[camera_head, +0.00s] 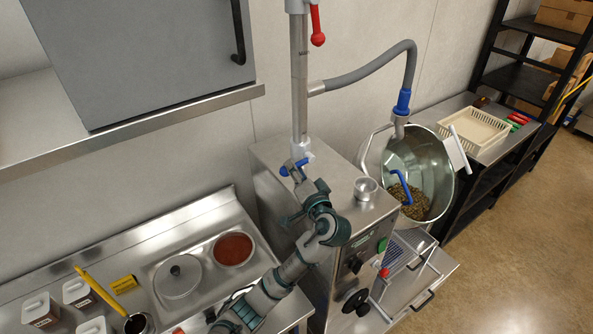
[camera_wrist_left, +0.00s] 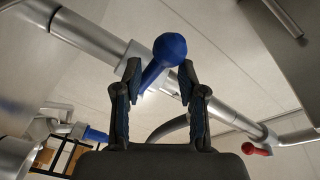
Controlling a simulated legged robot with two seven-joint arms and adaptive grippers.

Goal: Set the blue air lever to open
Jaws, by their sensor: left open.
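The blue air lever (camera_head: 291,167) sits on a white valve body low on the vertical steel pipe (camera_head: 299,90) and sticks out to the left of it in the head view. In the left wrist view the lever (camera_wrist_left: 169,50) has a round blue knob, and its stem runs to the pipe. My left gripper (camera_head: 294,186) is open just below the lever. In the wrist view its two fingers (camera_wrist_left: 160,78) stand on either side of the stem, with gaps showing, and the knob lies beyond the tips. My right gripper is not in view.
A red lever (camera_head: 317,27) hangs higher on the pipe. A grey hose (camera_head: 375,72) runs to a blue coupling above the tilted steel bowl (camera_head: 436,165). The steel machine (camera_head: 340,190) with a small cup stands below. A wall cabinet (camera_head: 150,55) is at upper left.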

